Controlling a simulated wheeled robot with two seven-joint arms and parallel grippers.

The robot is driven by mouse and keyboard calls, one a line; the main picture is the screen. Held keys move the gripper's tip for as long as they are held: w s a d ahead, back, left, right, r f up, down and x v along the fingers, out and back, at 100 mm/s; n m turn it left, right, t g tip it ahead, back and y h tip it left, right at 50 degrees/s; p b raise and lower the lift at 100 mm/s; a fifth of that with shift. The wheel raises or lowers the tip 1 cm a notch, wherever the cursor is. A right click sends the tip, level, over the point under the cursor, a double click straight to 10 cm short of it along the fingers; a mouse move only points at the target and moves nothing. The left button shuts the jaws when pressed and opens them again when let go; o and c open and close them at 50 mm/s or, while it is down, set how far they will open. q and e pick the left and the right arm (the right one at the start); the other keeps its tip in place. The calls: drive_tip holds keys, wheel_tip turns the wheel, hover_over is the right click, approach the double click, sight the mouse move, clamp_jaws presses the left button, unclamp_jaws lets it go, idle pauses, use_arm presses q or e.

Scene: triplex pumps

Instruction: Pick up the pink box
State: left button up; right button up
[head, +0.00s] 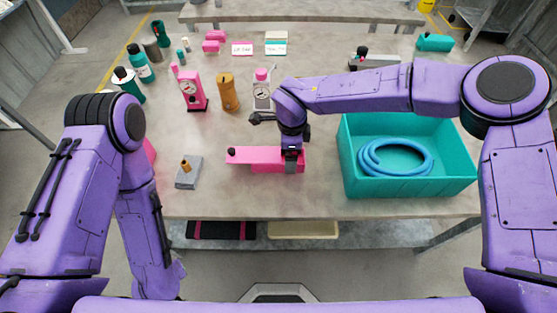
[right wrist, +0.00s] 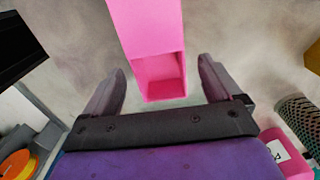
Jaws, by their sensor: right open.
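The long pink box (head: 262,158) lies on the table near its front edge, left of the teal crate. My right gripper (head: 291,153) is over its right part, with the wrist covering some of it. In the right wrist view, the pink box (right wrist: 146,35) shows a hollow end between the two spread fingers of my right gripper (right wrist: 162,66). There are gaps on both sides of it, so the gripper is open and holds nothing. I cannot tell how far above the box the fingertips are. My left arm hangs at the left; its gripper does not show.
The teal crate (head: 408,185) with a blue coiled hose (head: 395,158) stands to the right. A grey block (head: 188,172) with a brass fitting lies to the left. A pink gauge unit (head: 192,91), a brass cylinder (head: 228,92) and several bottles stand behind.

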wheel_tip(320, 180, down, 3)
drive_tip(key=shift+r, duration=0.1)
drive_tip(key=c, duration=1.2)
wheel_tip(320, 180, up, 10)
drive_tip(key=shift+r, duration=0.1)
drive_tip(key=shift+c, duration=0.2)
drive_tip(key=shift+f+b, duration=2.05)
drive_tip(key=shift+f, duration=3)
